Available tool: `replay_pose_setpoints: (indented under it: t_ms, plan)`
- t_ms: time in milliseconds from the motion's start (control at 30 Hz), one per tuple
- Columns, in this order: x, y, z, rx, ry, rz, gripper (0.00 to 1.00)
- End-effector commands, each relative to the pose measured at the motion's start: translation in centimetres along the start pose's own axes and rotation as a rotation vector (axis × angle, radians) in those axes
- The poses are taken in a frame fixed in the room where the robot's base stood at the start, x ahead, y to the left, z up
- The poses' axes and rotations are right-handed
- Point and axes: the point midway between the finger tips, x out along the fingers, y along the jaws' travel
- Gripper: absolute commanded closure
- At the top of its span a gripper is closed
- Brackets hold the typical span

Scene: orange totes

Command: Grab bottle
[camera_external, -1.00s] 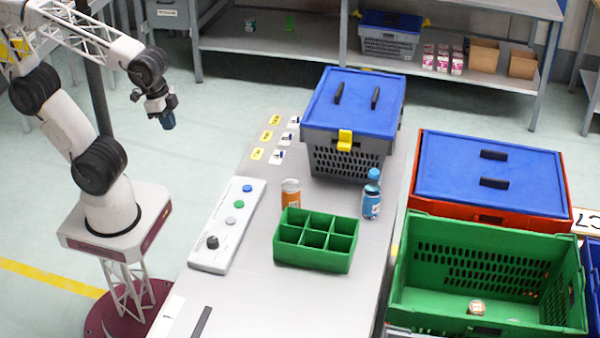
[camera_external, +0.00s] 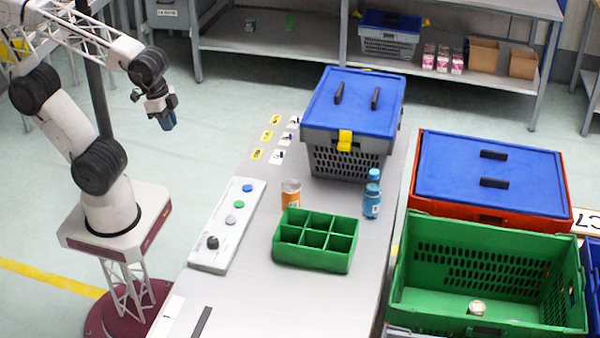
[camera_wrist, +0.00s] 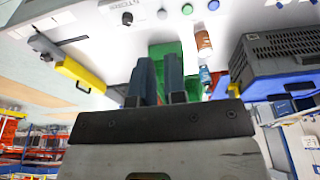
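The blue bottle (camera_external: 372,198) stands upright on the grey table, right of the green divided crate (camera_external: 313,258) and in front of the blue-lidded grey tote. In the wrist view the bottle (camera_wrist: 205,78) shows small beside the grey tote, partly cut by my gripper's body. My gripper (camera_external: 168,123) hangs in the air left of the table, far from the bottle. In the wrist view its two dark fingers (camera_wrist: 160,78) stand a little apart with nothing between them.
An orange can (camera_external: 291,194) stands behind the crate's left end. The blue-lidded grey tote (camera_external: 347,160) stands at the table's back. A button panel (camera_external: 228,222) lies on the left. A green tote (camera_external: 480,230) holding a small can and a red blue-lidded tote (camera_external: 490,172) stand right.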

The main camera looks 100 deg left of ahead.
Motion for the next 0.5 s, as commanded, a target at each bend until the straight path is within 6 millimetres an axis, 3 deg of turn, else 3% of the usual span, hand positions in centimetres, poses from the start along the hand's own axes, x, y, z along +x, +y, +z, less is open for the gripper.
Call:
replay_pose_setpoints:
  t_ms: [67, 500]
  plan:
    - [0.00, 0.00, 0.00, 0.000, 0.000, 0.000, 0.76]
    - [0.00, 0.00, 0.00, 0.000, 0.000, 0.000, 0.11]
